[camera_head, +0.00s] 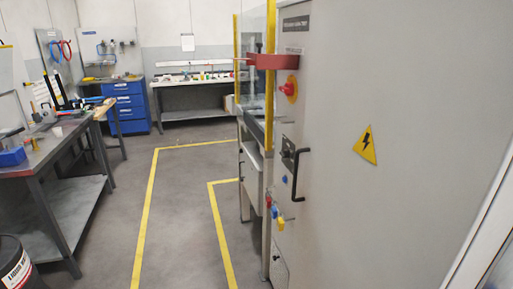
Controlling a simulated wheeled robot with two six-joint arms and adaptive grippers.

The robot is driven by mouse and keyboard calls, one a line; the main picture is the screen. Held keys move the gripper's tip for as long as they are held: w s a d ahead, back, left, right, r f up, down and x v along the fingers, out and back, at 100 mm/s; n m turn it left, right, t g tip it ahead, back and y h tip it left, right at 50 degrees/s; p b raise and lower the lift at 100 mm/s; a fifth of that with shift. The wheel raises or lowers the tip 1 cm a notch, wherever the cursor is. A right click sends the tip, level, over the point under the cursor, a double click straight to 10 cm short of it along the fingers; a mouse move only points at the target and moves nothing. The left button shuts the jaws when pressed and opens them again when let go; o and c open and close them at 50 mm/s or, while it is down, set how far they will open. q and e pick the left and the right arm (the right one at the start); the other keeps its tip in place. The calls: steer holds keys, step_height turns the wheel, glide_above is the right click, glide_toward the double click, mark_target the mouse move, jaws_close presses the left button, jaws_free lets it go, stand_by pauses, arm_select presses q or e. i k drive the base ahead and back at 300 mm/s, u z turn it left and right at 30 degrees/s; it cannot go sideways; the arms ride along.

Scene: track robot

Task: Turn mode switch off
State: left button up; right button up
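A grey cabinet (420,110) fills the right of the head view, its front seen at a steep angle. On its left edge sits a red knob on a yellow plate (290,88). Below it is a small dark switch or lock fitting (288,151), with a black door handle (299,174) beside it and a small blue button (284,180) underneath. I cannot tell which fitting is the mode switch, or its setting. Neither of my grippers shows.
A red tray-like part (273,62) juts from the cabinet's upper left. Colored padlock-like items (275,213) hang lower down. A cluttered workbench (45,150) stands left, with a dark drum (14,265) before it. A blue drawer unit (126,105) stands behind. The yellow-lined floor (185,215) between is clear.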

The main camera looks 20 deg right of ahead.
mark_target(284, 154)
steer(key=z, duration=0.45)
steer(key=i, duration=0.8)
steer(key=z, duration=0.75)
